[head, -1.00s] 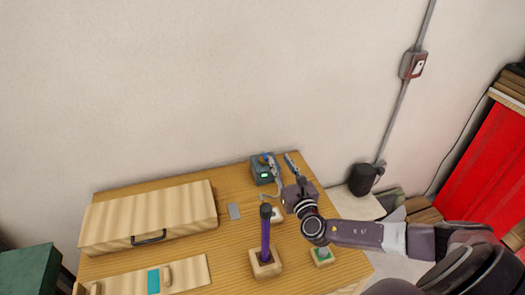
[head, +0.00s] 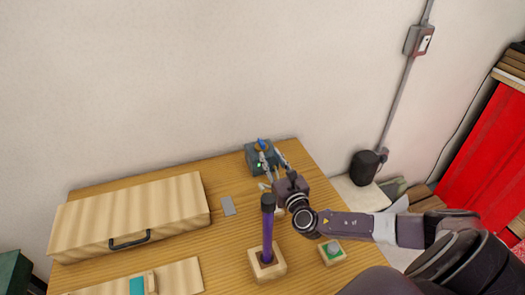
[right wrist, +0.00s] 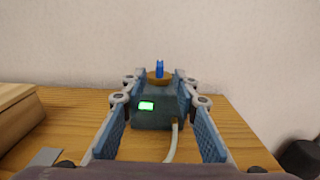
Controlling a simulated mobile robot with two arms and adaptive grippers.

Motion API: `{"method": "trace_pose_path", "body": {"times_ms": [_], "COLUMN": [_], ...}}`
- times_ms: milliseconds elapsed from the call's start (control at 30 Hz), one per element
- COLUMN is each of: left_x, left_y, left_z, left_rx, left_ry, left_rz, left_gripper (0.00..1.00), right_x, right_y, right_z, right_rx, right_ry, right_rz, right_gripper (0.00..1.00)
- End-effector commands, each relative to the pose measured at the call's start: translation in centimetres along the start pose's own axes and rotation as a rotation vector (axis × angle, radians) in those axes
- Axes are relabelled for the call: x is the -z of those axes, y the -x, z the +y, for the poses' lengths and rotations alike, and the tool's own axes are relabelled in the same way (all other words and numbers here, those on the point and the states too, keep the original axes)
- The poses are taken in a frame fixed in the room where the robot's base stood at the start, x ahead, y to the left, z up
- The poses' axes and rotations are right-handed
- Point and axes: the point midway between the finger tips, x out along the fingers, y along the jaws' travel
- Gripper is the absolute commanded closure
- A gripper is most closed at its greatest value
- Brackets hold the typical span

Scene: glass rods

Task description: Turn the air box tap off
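The air box (head: 252,160) is a dark blue-grey box at the back right of the wooden table. In the right wrist view the air box (right wrist: 155,113) shows a lit green display and a pale hose at its front. Its tap, a blue handle (right wrist: 160,68) on a brass-coloured base, stands upright on top; it also shows in the head view (head: 261,143). My right gripper (head: 272,157) is open at the box, its two fingers on either side of the box in the wrist view, with nothing gripped. My left gripper is not in view.
A purple rod (head: 267,232) stands upright in a wooden block in front of my right gripper. A wooden case (head: 130,215) with a black handle lies at the left. A small block with a green top (head: 333,251) sits near the right edge. The wall is close behind.

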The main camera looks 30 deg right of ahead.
Motion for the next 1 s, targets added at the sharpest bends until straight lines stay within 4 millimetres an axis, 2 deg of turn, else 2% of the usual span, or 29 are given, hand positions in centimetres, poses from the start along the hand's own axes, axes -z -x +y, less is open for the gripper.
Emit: {"method": "trace_pose_path", "body": {"times_ms": [233, 433, 600, 1000], "left_x": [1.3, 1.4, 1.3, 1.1], "left_y": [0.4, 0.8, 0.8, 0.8], "left_z": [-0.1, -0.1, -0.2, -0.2], "left_rx": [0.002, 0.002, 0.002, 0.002], "left_ry": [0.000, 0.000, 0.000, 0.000], "left_rz": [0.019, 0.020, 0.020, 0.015], "left_gripper": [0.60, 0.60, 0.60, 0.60], "right_x": [-0.2, -0.1, 0.1, 0.2], "right_y": [-2.3, -5.4, -7.1, -7.8], "right_z": [0.0, 0.0, 0.0, 0.0], "right_rx": [0.002, 0.002, 0.001, 0.000], "right_ry": [0.000, 0.000, 0.000, 0.000], "right_rz": [-0.004, -0.003, -0.001, 0.000], "right_gripper": [0.72, 0.72, 0.72, 0.72]}}
